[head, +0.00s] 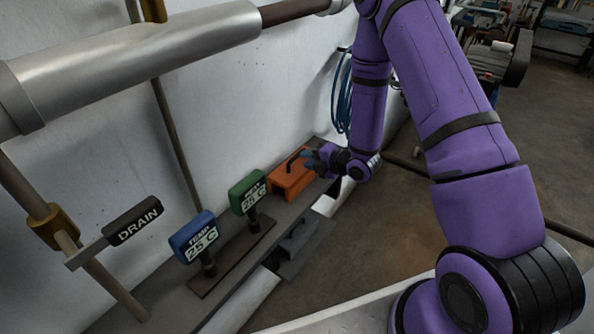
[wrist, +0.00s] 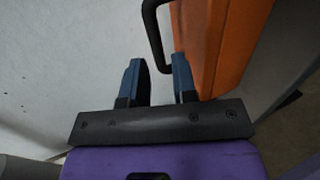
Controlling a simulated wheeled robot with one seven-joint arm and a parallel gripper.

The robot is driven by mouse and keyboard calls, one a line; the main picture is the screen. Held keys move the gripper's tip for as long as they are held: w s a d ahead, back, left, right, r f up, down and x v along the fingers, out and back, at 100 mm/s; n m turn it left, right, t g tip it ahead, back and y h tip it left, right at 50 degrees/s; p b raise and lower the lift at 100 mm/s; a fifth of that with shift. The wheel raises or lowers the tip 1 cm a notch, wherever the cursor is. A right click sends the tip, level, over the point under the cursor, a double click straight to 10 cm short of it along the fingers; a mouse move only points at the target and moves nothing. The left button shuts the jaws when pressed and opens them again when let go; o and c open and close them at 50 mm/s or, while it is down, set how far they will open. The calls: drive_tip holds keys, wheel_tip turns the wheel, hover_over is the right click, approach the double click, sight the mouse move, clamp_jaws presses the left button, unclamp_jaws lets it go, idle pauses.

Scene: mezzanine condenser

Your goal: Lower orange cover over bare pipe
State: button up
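The orange cover (head: 291,180) is a block with a dark handle (head: 293,160) on top, resting on the grey ledge along the wall. My gripper (head: 309,158) is at the cover's far right end, close to the handle. In the wrist view my gripper's two blue fingers (wrist: 158,72) are apart with nothing clamped between them. The black handle (wrist: 153,28) shows just ahead, between the fingertips in the picture; contact cannot be told. The orange cover (wrist: 222,45) lies to their right. A brown uncovered pipe length (head: 292,11) shows at the top, beside silver cladding.
Green (head: 248,191) and blue (head: 194,236) gauges reading 25 C stand on a brown plate left of the cover. A DRAIN lever (head: 133,221) is further left. A dark grey handled block (head: 301,247) sits by a lower silver pipe (head: 246,303). A blue hose (head: 341,95) hangs behind.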

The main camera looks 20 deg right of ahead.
sight(297, 154)
drive_tip(key=x, duration=0.5)
drive_tip(key=shift+w+r, duration=0.15)
drive_tip(key=shift+w, duration=0.05)
clamp_jaws()
